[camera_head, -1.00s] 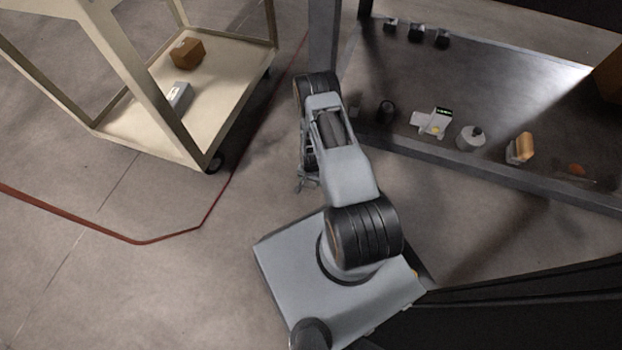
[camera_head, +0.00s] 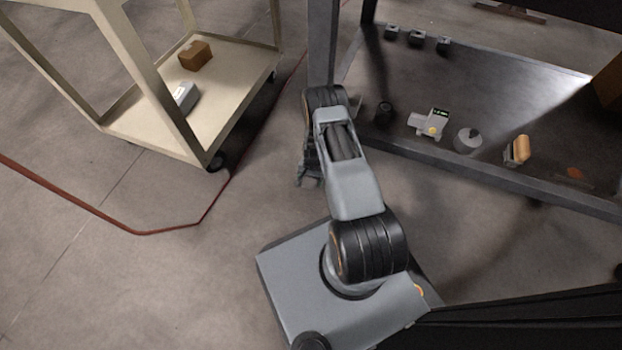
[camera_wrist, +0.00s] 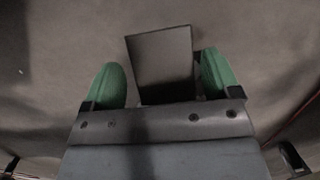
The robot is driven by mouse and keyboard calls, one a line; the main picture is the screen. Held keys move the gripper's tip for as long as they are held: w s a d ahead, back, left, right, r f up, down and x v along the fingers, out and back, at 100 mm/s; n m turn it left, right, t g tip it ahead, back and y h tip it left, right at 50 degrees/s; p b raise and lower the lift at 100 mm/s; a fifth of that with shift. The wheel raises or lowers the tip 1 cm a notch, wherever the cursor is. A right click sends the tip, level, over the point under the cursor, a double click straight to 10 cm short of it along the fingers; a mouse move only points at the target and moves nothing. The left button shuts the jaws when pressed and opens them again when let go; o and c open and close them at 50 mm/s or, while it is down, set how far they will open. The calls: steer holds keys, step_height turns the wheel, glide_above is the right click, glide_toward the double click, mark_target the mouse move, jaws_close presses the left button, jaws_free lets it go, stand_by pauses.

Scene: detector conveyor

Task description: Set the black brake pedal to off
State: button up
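My gripper (camera_head: 308,180) hangs at the end of my arm, low over the floor beside the grey post in the head view. It is small and partly hidden by my arm there. In the wrist view, its two green fingers stand wide apart (camera_wrist: 163,80). A dark flat rectangular plate, which may be the black brake pedal (camera_wrist: 162,62), shows between the fingers, with gaps on both sides. Its lower edge is hidden by my gripper body. I cannot tell how far beyond the fingertips it is, nor its on or off position. I cannot make out the pedal in the head view.
A beige cart (camera_head: 240,110) with a brown box (camera_head: 195,55) and a grey device (camera_head: 184,98) stands at the left. A dark-framed shelf (camera_head: 460,165) at the right holds several small items, including a white device (camera_head: 428,122). Open floor lies at the lower left.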

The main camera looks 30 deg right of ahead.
mark_target(309, 182)
steer(key=shift+o, duration=0.4)
steer(key=shift+a, duration=0.2)
steer(key=shift+r, duration=0.1)
steer(key=shift+r+p, duration=0.35)
step_height(309, 182, up, 3)
steer(key=shift+r+p, duration=0.1)
steer(key=shift+p, duration=1)
steer(key=s+a+r, duration=0.1)
steer(key=s+r, duration=0.3)
steer(key=s, duration=0.3)
steer(key=s+a+r+b, duration=0.1)
steer(key=s+r, duration=0.4)
steer(key=s, duration=0.1)
steer(key=shift+s+a, duration=0.3)
steer(key=shift+s, duration=0.1)
